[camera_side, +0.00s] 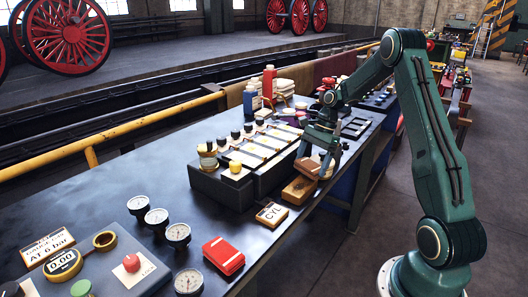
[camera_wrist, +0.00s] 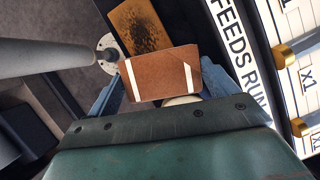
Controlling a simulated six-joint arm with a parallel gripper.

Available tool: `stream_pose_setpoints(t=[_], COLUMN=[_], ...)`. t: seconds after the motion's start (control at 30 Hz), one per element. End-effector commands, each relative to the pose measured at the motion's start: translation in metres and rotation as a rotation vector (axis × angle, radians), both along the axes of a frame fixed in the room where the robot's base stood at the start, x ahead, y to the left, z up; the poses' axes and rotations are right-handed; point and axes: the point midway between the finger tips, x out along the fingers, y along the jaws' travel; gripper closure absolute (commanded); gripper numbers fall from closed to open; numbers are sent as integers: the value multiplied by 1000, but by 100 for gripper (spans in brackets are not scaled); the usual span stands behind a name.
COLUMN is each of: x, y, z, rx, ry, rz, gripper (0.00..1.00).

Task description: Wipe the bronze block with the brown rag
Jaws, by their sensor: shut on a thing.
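The brown rag (camera_wrist: 160,73), a folded pad with pale stripes near its ends, sits between the two blue fingers of my gripper (camera_wrist: 162,78), which is shut on it. In the side view my gripper (camera_side: 318,158) points down over the bench with the rag (camera_side: 311,167) at its tips. The bronze block (camera_wrist: 138,28) lies just beyond the rag in the wrist view, with dark grime across its top. In the side view the block (camera_side: 297,191) is just below and in front of the rag. I cannot tell whether they touch.
A dark stepped rack (camera_side: 223,187) with white label plates is close on the left. A red box (camera_side: 223,256) and several gauges lie nearer on the bench. The bench edge is close on the right.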

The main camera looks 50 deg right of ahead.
Motion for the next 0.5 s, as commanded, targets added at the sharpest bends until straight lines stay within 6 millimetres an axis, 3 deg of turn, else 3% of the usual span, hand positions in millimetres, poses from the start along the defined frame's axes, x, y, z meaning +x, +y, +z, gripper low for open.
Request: stream_pose_setpoints(t=[0.5], x=[0], y=[0], z=[-5], rx=[1], ry=[0], rz=[0], gripper=[41])
